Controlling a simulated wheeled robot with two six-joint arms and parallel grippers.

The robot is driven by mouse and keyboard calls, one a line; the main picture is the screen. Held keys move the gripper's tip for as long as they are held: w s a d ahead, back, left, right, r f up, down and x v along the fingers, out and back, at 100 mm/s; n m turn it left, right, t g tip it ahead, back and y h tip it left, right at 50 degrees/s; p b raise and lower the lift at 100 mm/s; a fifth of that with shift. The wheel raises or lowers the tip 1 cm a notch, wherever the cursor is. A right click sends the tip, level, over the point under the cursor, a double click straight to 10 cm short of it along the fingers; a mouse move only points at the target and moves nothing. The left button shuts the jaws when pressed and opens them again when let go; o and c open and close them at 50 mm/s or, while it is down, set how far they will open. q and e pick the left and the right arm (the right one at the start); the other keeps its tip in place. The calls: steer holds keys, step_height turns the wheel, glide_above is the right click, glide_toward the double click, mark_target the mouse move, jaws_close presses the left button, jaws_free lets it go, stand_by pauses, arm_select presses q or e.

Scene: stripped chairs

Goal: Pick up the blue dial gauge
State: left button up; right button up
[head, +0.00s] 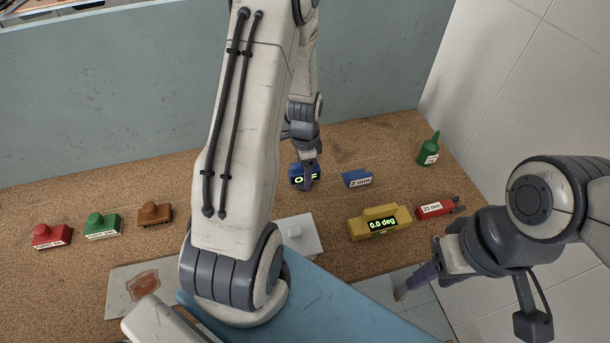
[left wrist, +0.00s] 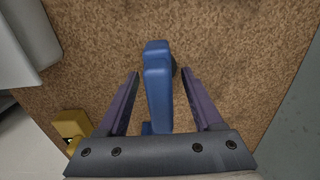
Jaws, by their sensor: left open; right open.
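The blue dial gauge (head: 296,182) sits on the cork bench with a lit display, partly covered by my left gripper (head: 307,183) in the head view. In the left wrist view, the blue gauge (left wrist: 157,85) stands between the two spread purple fingers of my left gripper (left wrist: 157,85). Gaps show on both sides, so the fingers are apart from it. My right gripper (head: 400,292) is at the lower right, beyond the bench's front edge, and holds nothing that I can see.
A blue labelled block (head: 357,178) lies right of the gauge. A white piece (head: 305,246) lies in front. Red (head: 50,238), green (head: 102,228) and brown (head: 154,215) stamp-like blocks sit left.

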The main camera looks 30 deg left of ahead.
arm_select(q)
steer(key=shift+f, duration=0.15)
jaws_close()
